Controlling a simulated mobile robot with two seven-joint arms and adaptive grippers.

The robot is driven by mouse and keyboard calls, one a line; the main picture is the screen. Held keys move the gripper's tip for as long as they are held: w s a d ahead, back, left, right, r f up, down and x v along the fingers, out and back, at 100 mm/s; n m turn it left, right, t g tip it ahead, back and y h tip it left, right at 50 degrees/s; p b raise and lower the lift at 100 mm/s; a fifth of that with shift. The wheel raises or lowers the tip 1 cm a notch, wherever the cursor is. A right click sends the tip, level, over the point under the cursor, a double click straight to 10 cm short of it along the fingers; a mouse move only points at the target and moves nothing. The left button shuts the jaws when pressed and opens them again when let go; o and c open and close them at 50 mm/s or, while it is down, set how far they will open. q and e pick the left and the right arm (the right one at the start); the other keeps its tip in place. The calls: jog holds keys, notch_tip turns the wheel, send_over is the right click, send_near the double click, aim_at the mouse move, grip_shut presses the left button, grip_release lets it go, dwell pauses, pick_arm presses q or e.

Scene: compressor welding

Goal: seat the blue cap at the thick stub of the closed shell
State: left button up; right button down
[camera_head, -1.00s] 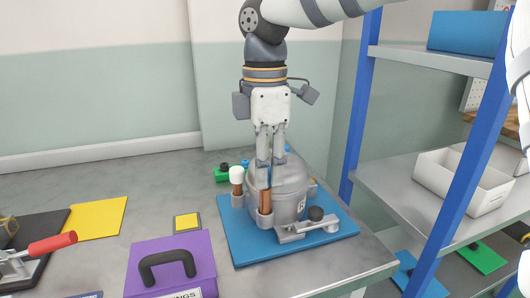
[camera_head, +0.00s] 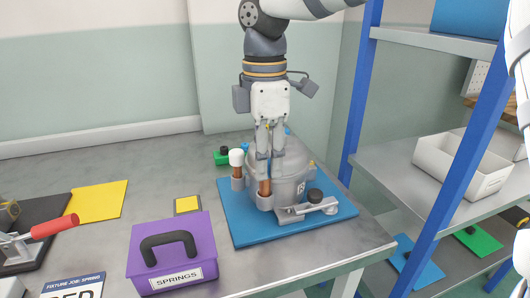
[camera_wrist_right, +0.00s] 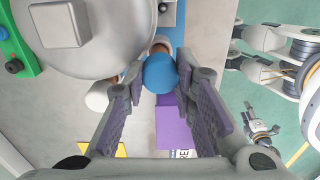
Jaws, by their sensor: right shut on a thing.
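The closed shell (camera_head: 290,170) is a grey drum on a blue mat (camera_head: 250,236). A thick copper stub (camera_head: 265,187) stands upright in a grey collar at its front. My right gripper (camera_head: 264,156) points straight down above this stub. In the right wrist view it (camera_wrist_right: 160,85) is shut on the blue cap (camera_wrist_right: 160,73). The cap is at or just above the stub's top, and the fingers hide whether they touch. A white cap (camera_head: 236,157) tops another stub to the left. My left gripper (camera_wrist_right: 262,130) shows small in the wrist view; its finger state is unclear.
A toggle clamp (camera_head: 308,208) lies at the shell's front right. A purple springs box (camera_head: 200,245) and a yellow-topped pad (camera_head: 187,204) are at front left. A green block (camera_head: 221,158) is behind left. Blue shelf posts (camera_head: 455,160) stand at right.

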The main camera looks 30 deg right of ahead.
jog(key=shift+f, duration=0.4)
dwell(0.3)
jog(key=c, duration=1.2)
grip_release()
jog(key=shift+c, duration=0.2)
jog(key=shift+r, duration=0.1)
notch_tip(320, 180, up, 12)
